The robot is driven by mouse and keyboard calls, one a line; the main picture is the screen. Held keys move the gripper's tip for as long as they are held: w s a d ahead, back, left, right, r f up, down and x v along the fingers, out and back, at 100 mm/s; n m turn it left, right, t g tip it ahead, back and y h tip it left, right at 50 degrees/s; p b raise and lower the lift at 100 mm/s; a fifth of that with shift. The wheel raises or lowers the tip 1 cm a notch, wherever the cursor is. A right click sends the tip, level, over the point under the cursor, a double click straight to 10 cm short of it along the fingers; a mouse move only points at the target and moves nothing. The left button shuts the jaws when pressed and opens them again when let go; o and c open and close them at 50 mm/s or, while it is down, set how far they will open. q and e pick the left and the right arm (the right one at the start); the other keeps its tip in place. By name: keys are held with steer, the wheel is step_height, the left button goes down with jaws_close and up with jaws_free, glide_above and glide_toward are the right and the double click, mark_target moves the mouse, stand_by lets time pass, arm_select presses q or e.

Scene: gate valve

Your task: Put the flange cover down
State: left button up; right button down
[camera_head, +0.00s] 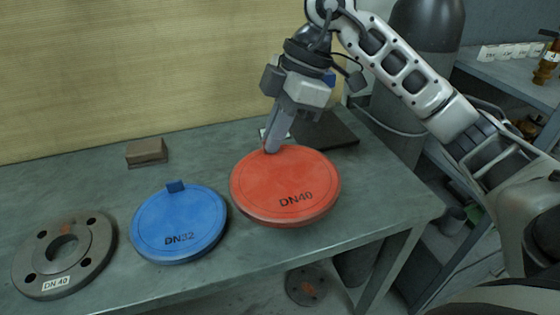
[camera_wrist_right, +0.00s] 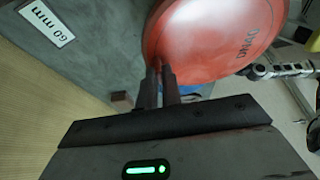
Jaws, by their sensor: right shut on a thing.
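The red flange cover (camera_head: 285,190), a round disc marked DN40, is at the right part of the grey table, right of the blue cover. My right gripper (camera_head: 271,147) comes down from above and is shut on the tab at the cover's back edge. In the right wrist view the red cover (camera_wrist_right: 215,35) spreads out beyond the closed fingers (camera_wrist_right: 160,82). The tab is mostly hidden between the fingers. The cover looks nearly level; I cannot tell whether its underside touches the table. My left gripper is not in view.
A blue DN32 cover (camera_head: 180,226) and a grey flange (camera_head: 65,254) labelled DN 40 lie to the left. A small brown block (camera_head: 147,152) and a dark plate (camera_head: 330,133) are further back. Another flange (camera_head: 305,285) lies below the table (camera_head: 385,190). Shelves stand right.

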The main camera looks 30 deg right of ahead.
steer(key=f, duration=0.1)
steer(key=w+d+f, duration=0.2)
steer(key=shift+f, duration=0.35)
steer(key=f, duration=0.3)
steer(key=shift+w+d+f, duration=0.2)
steer(key=shift+d+f, duration=0.05)
steer(key=shift+f, duration=0.05)
steer(key=c, duration=1.6)
jaws_free()
steer(key=v, duration=1.2)
steer(key=shift+p, duration=0.35)
